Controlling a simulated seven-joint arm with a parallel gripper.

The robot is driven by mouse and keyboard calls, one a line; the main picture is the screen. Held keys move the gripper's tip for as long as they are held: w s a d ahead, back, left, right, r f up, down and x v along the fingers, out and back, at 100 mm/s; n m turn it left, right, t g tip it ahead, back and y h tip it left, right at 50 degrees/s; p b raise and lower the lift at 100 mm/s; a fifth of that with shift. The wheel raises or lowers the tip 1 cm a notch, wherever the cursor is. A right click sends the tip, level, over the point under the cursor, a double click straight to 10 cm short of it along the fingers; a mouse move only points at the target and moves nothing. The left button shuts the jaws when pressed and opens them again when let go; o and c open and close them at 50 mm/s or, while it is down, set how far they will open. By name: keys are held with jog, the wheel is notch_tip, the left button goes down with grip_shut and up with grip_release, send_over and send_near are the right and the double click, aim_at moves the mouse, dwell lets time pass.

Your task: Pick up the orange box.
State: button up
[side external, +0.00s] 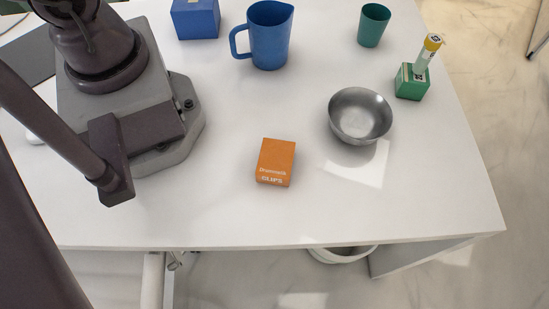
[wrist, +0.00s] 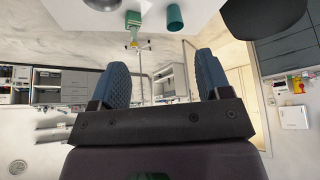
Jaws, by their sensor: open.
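The orange box (side external: 276,162) lies on the white table near its front edge, with white lettering on its front side. It does not show in the wrist view. My gripper (wrist: 164,82) shows in the wrist view, with its two dark, ribbed fingers wide apart and nothing between them. It is open and points out across the room, away from the box. In the side external view my arm stands at the left, and the gripper itself is out of the picture.
A metal bowl (side external: 360,116) stands right of the box. Behind are a blue jug (side external: 270,38), a blue box (side external: 196,18) and a teal cup (side external: 373,25). A green block (side external: 411,82) holds a yellow-capped tube (side external: 427,50). The white table (side external: 225,215) is clear around the orange box.

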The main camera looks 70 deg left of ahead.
jog(key=o, duration=0.4)
jog(key=shift+c, duration=0.2)
jog(key=n+g+h, duration=1.1)
jog(key=g, duration=0.2)
send_over(278, 146)
jog(key=w+a, duration=0.3)
notch_tip(278, 146, down, 26)
jog(key=f, duration=0.6)
jog(key=shift+s+a+f, duration=0.2)
jog(key=shift+s+f, duration=0.05)
jog(key=shift+s, duration=0.05)
jog(key=shift+x, duration=2.45)
